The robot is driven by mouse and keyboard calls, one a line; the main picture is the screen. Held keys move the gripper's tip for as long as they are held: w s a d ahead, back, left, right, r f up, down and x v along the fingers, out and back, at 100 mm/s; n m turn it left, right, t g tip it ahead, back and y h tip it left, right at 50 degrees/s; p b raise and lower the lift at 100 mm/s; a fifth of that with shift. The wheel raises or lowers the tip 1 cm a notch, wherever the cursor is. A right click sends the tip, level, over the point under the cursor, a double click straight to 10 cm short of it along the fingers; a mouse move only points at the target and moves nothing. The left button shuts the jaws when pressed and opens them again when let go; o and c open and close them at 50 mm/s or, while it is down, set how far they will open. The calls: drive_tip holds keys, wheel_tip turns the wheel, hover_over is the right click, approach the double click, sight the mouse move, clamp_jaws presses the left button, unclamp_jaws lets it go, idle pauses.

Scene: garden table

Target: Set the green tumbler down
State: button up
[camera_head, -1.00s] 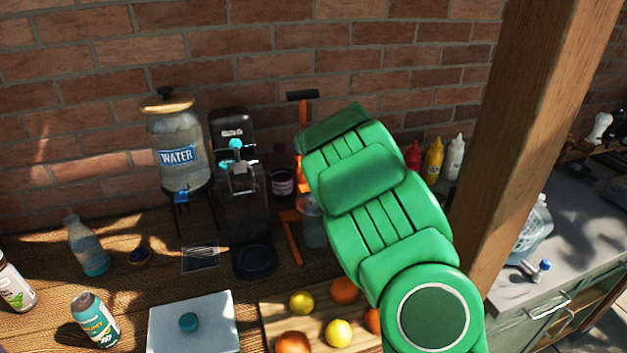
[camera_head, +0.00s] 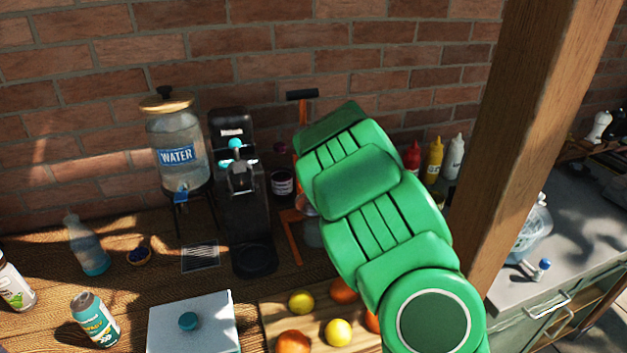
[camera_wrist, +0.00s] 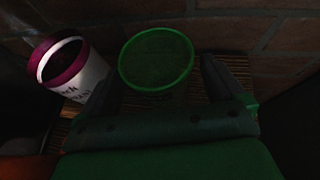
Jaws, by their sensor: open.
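The green tumbler (camera_wrist: 156,58) shows in the wrist view as a green rim around a dark inside. It looks upright between the two fingers of my gripper (camera_wrist: 163,76), close to the brick wall. The fingers are spread, one on each side of it. The picture is too dark to show clearly whether either finger touches it, and its base is hidden. In the head view my green arm hides both the tumbler and the gripper.
A white cup with a purple rim (camera_wrist: 75,68) stands just left of my gripper. The orange-framed press (camera_head: 294,240), black machine (camera_head: 240,205) and water dispenser (camera_head: 178,150) stand left of my arm. Sauce bottles (camera_head: 434,160) stand to its right. A fruit board (camera_head: 277,328) lies in front.

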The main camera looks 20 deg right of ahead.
drive_tip(key=v, duration=0.8)
drive_tip(key=shift+s+d, duration=0.1)
drive_tip(key=shift+s, duration=0.05)
drive_tip(key=shift+v, duration=1.2)
drive_tip(key=shift+r, duration=0.2)
